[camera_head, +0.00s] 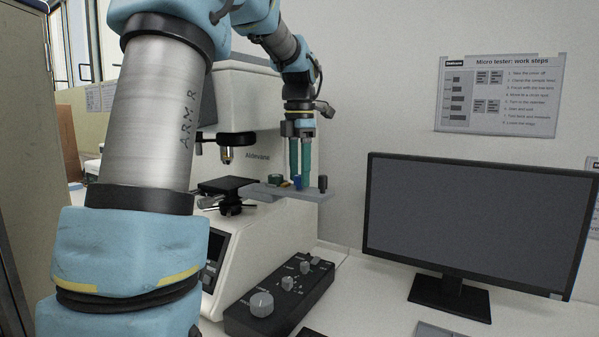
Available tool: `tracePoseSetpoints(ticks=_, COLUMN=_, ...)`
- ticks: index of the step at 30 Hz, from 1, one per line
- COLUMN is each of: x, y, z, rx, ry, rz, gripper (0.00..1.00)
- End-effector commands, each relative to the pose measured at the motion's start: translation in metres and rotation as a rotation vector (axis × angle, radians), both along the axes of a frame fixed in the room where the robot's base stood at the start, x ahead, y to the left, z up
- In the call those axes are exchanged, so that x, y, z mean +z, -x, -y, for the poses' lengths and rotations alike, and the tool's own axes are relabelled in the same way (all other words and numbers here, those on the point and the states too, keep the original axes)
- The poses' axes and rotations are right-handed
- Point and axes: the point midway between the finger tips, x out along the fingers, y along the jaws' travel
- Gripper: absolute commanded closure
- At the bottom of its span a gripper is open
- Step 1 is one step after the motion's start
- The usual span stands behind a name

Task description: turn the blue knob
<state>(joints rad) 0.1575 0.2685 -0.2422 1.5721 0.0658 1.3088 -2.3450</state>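The blue knob (298,182) is small and stands on a grey shelf plate (311,194) that sticks out from the white tester's side. My gripper (301,183) points straight down over this plate. Its two teal fingers are a narrow gap apart, with their tips down at the blue knob. The knob is partly hidden by the fingers. I cannot tell whether the fingers touch it or stand just beside it.
A green knob (274,179) is left of the blue one and a dark knob (323,183) is right of it, both close. The white tester (262,110) stands behind. Below is a black control box (283,297) with grey knobs. A monitor (480,225) stands at right.

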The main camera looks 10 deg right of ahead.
Motion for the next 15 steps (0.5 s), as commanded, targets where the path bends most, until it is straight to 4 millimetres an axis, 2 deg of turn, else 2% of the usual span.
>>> tracePoseSetpoints(ticks=2, x=0.0001, y=0.0, z=0.0, rx=0.0, ry=0.0, rz=0.0, gripper=0.52)
tracePoseSetpoints(ticks=15, x=0.0002, y=0.0001, z=-0.0001, rx=0.0, ry=0.0, rz=0.0, gripper=1.0)
